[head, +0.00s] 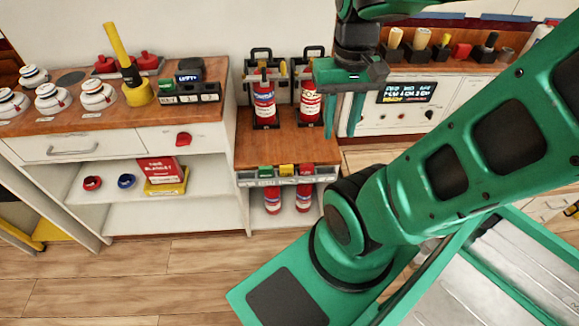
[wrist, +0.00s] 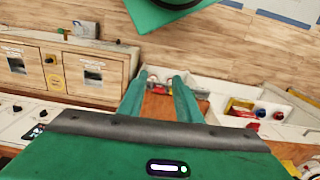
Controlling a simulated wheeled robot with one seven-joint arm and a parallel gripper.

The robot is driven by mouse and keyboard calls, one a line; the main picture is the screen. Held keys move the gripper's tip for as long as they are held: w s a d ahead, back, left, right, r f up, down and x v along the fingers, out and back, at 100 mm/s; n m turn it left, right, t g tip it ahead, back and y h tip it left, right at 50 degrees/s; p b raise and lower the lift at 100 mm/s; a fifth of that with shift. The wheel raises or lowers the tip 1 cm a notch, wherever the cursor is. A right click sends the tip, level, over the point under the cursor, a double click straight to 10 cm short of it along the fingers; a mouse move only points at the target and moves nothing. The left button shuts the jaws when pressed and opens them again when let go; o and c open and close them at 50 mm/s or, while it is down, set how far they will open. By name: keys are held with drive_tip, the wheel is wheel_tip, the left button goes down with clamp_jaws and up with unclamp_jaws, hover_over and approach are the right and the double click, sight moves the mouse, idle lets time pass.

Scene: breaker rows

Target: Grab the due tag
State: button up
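A grey tag rack (head: 246,183) runs along the front edge of the low wooden shelf. It holds small tags: a green tag (head: 265,171), a yellow tag (head: 287,170) and a red tag (head: 305,170). Their lettering is too small to read, so I cannot tell which one is the due tag. My gripper (head: 342,118) hangs fingers down, above and to the right of the rack, beside the right extinguisher. Its green fingers are apart with nothing between them. In the wrist view, my gripper (wrist: 160,98) points toward the shelf, and the tags are not clear there.
Two red fire extinguishers, left (head: 264,104) and right (head: 310,104), stand on the shelf behind the rack. More extinguishers (head: 272,200) stand below it. A higher cabinet (head: 100,138) with detectors is at left. A counter with a control panel (head: 406,92) is at right. The floor in front is clear.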

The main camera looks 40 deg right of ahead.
drive_tip(key=shift+w, duration=0.1)
drive_tip(key=o, duration=0.4)
drive_tip(key=shift+s+d+r, duration=0.1)
drive_tip(key=shift+s, duration=0.2)
drive_tip(key=g, duration=0.1)
hover_over(286, 166)
wheel_tip(286, 166, down, 23)
drive_tip(key=shift+y, duration=0.3)
drive_tip(key=shift+f, duration=5.45)
